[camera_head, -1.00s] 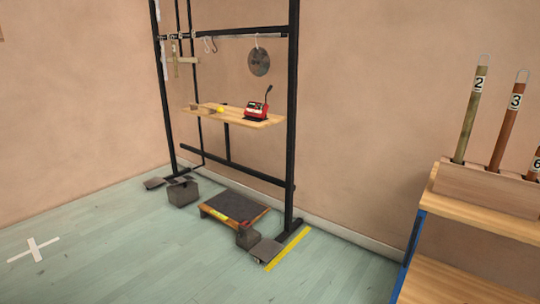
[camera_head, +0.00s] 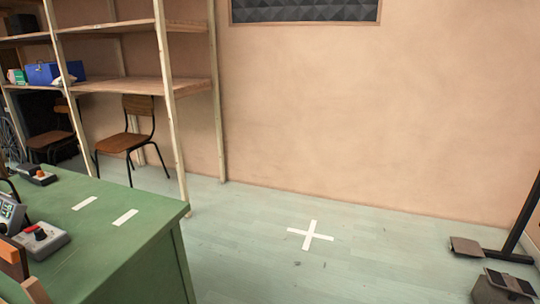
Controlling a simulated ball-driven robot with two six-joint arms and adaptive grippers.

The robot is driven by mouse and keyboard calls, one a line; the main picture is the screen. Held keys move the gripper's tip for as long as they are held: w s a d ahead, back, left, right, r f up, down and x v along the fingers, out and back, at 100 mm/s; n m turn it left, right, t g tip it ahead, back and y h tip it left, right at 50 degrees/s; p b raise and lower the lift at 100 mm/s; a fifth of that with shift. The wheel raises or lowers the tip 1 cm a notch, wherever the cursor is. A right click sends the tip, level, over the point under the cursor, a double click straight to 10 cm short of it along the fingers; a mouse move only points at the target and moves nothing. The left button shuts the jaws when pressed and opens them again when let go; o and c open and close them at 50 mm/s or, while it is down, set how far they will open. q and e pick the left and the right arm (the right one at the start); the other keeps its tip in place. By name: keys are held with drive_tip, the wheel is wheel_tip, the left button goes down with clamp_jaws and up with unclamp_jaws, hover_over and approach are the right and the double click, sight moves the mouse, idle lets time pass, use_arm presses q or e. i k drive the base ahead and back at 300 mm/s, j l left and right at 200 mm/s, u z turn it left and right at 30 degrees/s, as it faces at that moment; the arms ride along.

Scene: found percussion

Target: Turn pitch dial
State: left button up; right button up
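No part labelled as the pitch dial can be made out. A dark box with a red top (camera_head: 36,174) sits farther back on the same table. A grey device with a small lit screen (camera_head: 10,212) is partly cut off by the left edge. Which of these carries the pitch dial, I cannot tell. Neither of my grippers shows in the head view.
The green table (camera_head: 110,235) fills the lower left, with two white tape marks on top. Wooden shelving (camera_head: 150,86) and a chair (camera_head: 128,140) stand behind it. The floor around the white cross (camera_head: 310,236) is clear. A black stand foot (camera_head: 508,257) is at right.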

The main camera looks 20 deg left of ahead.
sight(39, 234)
drive_tip(key=i+u, duration=0.2)
drive_tip(key=u, duration=0.3)
drive_tip(key=i+u, duration=0.2)
drive_tip(key=u, duration=0.25)
drive_tip(key=i+l+u, duration=0.15)
drive_tip(key=u, duration=0.35)
drive_tip(key=i+l+u, duration=0.15)
drive_tip(key=u, duration=0.3)
drive_tip(key=l, duration=0.1)
